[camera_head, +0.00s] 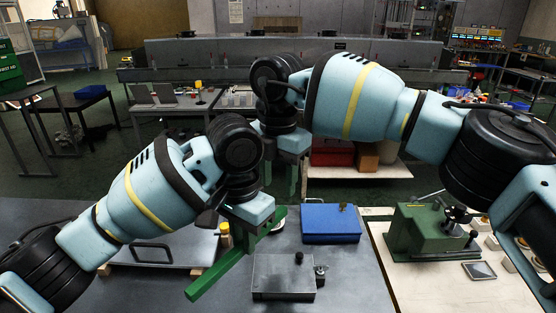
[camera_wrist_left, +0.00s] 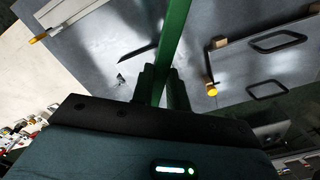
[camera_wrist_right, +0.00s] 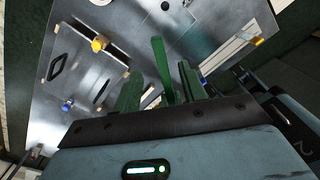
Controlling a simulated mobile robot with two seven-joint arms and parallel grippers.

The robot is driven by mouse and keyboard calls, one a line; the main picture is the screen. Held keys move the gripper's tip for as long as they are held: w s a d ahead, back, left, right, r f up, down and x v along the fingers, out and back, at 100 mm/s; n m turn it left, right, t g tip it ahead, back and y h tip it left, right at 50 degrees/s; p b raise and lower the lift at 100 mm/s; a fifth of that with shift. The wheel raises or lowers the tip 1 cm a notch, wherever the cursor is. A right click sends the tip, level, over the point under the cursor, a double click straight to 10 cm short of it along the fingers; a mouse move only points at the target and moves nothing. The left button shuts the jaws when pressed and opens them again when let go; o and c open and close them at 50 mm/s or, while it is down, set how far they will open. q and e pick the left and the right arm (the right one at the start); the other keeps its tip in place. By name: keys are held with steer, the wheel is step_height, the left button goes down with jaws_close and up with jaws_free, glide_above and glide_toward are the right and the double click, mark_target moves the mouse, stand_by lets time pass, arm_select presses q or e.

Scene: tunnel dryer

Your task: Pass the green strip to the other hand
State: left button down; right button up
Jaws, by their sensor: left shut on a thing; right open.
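The green strip (camera_head: 218,272) is long and narrow. In the head view it slants from lower left up to the right above the grey table. My left gripper (camera_head: 247,236) is shut on it towards its upper right end; the strip also runs out between the fingers in the left wrist view (camera_wrist_left: 175,45). My right gripper (camera_head: 294,182) is open, fingers down, above and beside that end. In the right wrist view the strip (camera_wrist_right: 161,66) shows in the gap between the open fingers (camera_wrist_right: 160,85); I cannot tell how deep it sits there.
A blue case (camera_head: 331,223) and a grey metal box (camera_head: 284,276) stand on the table (camera_head: 345,275). A plate with a black handle (camera_head: 165,250) lies at left, near a yellow-topped item (camera_head: 225,234). A green clamping fixture (camera_head: 430,234) stands on the pale bench at right.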

mark_target(278, 212)
steer(key=shift+f, duration=3.6)
steer(key=shift+c, duration=0.4)
jaws_close()
arm_select(q)
steer(key=c, duration=1.3)
jaws_free()
